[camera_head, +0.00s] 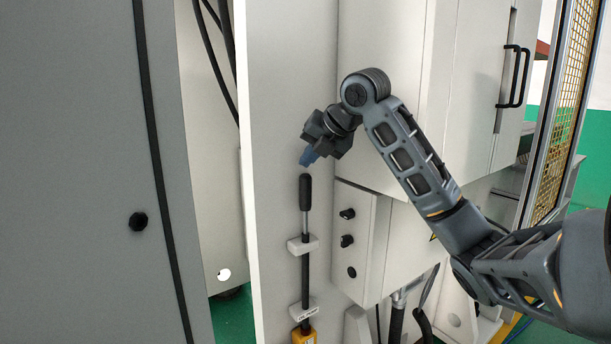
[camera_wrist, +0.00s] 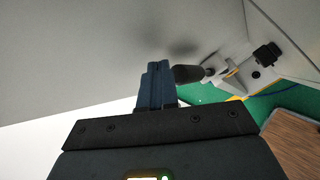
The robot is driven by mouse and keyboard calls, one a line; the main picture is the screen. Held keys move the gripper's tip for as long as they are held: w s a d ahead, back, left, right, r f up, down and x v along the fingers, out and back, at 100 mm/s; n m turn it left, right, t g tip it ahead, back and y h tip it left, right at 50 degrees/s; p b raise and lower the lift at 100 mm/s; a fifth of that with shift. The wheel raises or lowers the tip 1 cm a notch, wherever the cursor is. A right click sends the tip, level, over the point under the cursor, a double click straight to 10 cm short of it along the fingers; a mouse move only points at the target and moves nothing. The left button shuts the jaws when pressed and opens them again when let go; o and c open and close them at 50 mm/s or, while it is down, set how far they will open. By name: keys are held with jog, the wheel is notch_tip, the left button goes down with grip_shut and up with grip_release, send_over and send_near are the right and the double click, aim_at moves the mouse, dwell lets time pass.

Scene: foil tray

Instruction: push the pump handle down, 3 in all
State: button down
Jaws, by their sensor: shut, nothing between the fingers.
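The pump handle (camera_head: 305,192) is a black grip on a thin upright rod, held by pale brackets on the white machine panel. My gripper (camera_head: 307,158) is shut and empty, its blue fingers just above the top of the grip and apart from it in the head view. In the wrist view the shut blue fingers (camera_wrist: 158,70) point up the picture, and the dark grip (camera_wrist: 188,74) shows just right of their tips. Whether they touch cannot be told from that view.
A control box with black knobs (camera_head: 347,241) stands right of the rod. A yellow part (camera_head: 304,335) sits at the rod's lower end. A grey cabinet door (camera_head: 80,180) stands at left, and cabinet handles (camera_head: 515,77) show at upper right.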

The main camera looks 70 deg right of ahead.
aim_at(310, 180)
jog(key=shift+f, duration=0.1)
jog(key=shift+f+b, duration=0.4)
jog(key=shift+b, duration=0.1)
jog(key=shift+f+b, duration=2.2)
jog(key=shift+f, duration=0.35)
dwell(2.4)
jog(key=shift+r, duration=0.1)
jog(key=shift+r+p, duration=1.95)
jog(key=shift+r, duration=1)
jog(key=shift+r+p, duration=1.55)
jog(key=shift+r, duration=0.95)
